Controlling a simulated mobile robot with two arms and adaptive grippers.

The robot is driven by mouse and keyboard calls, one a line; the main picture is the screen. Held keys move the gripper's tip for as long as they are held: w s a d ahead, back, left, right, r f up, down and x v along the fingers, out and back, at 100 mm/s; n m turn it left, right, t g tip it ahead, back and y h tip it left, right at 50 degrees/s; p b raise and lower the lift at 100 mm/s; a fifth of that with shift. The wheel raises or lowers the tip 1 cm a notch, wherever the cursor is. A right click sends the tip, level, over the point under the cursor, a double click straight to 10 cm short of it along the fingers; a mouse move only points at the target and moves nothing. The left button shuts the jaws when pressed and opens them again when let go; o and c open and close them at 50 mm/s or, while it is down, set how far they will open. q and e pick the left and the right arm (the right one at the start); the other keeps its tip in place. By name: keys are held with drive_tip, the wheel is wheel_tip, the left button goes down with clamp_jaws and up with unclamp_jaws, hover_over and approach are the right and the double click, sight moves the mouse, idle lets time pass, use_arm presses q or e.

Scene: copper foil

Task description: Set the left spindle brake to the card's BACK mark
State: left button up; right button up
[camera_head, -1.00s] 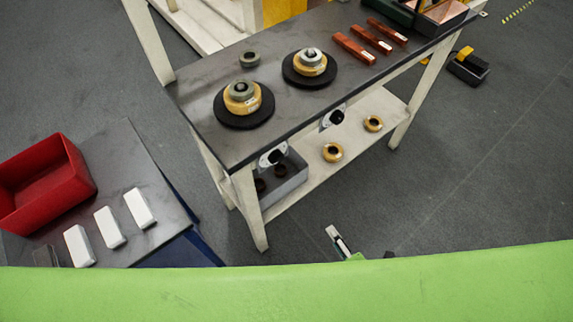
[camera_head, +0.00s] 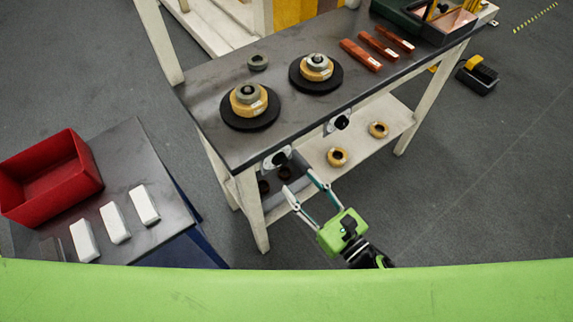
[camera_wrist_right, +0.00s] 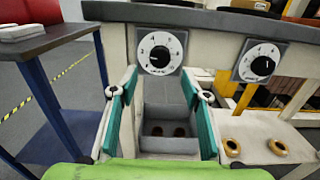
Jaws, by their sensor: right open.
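The left spindle brake (camera_head: 277,159) is a dial on the table's front edge, below the left black spindle disc (camera_head: 232,122). In the right wrist view the brake's white face (camera_wrist_right: 160,40) has dark marks around a black knob (camera_wrist_right: 159,57). The marks are too small to read. My right gripper (camera_head: 298,179) is open and empty, its fingers toward the dial; in its wrist view the fingertips (camera_wrist_right: 158,84) are spread below and either side of it, apart from it. No card with a BACK mark can be made out. My left gripper is out of view.
A similar dial (camera_head: 338,122) sits to the right on the same edge. A grey bin (camera_wrist_right: 170,144) and tape rolls (camera_head: 337,157) lie on the lower shelf. A side table with a red bin (camera_head: 72,200) and white blocks stands left.

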sight(283, 164)
drive_tip(key=x, duration=0.7)
drive_tip(key=c, duration=1.1)
